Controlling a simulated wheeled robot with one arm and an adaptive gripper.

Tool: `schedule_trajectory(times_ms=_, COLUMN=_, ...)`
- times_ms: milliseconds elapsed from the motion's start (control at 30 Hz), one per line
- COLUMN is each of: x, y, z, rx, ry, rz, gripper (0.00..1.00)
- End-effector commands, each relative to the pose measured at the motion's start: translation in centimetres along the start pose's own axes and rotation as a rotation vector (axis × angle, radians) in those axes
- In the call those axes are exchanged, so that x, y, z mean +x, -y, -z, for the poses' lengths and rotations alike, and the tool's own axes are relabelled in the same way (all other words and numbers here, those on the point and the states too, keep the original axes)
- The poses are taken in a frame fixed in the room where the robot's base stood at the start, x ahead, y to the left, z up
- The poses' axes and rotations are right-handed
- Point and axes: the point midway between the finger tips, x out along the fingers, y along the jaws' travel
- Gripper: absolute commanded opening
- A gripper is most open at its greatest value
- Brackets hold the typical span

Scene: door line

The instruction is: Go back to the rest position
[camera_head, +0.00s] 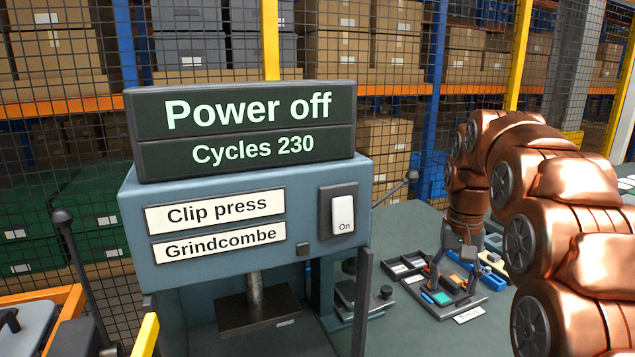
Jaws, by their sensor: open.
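My arm is copper-coloured and arches over the right side of the view. My gripper (452,284) is dark and points down, with its fingers spread apart. It is over or close to a dark tray (434,309) with a green patch on the grey-green bench. I cannot tell whether the fingers touch the tray. I see nothing held between them.
A blue-grey clip press (300,266) stands close at left and centre. Its display (240,125) reads "Power off, Cycles 230", above a white switch (343,213). Small bins (405,266) lie near my gripper. Mesh fencing and box shelves stand behind.

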Motion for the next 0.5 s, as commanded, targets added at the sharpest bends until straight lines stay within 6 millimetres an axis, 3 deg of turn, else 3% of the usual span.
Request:
schedule_trajectory(times_ms=200, x=-0.6, y=0.7, z=-6.2, rx=-0.058, ry=0.021, rz=-0.004, gripper=0.61)
schedule_trajectory(times_ms=500, x=0.2, y=0.9, z=-14.7, rx=-0.133, ry=0.050, rz=-0.010, gripper=0.61)
